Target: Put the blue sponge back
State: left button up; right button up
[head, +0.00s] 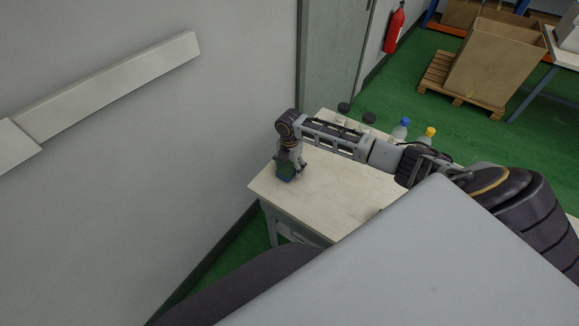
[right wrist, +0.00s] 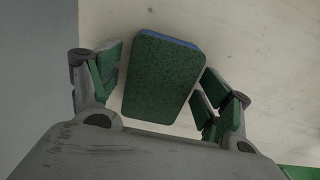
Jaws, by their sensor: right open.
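The blue sponge (right wrist: 163,78) lies between the spread fingers of my right gripper (right wrist: 165,95) in the right wrist view. Its dark green face is toward the camera and a blue edge shows along its top. A gap shows on both sides between the sponge and the green finger pads. In the head view my right gripper (head: 289,165) points down at the table's left end, with a bit of the sponge (head: 285,178) at its fingertips. Whether the sponge touches the table top cannot be told. My left gripper is out of view.
The pale table (head: 335,192) stands against the grey wall (head: 150,130). Blue-capped (head: 400,130) and yellow-capped (head: 428,135) bottles and dark round items (head: 368,118) stand behind my right arm. The table's middle looks clear. A cardboard box (head: 495,62) sits on a pallet beyond.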

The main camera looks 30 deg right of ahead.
aim_at(290, 166)
jog(key=shift+r, duration=0.2)
notch_tip(290, 166, up, 12)
dwell(0.6)
jog(key=shift+d, duration=0.1)
dwell(0.4)
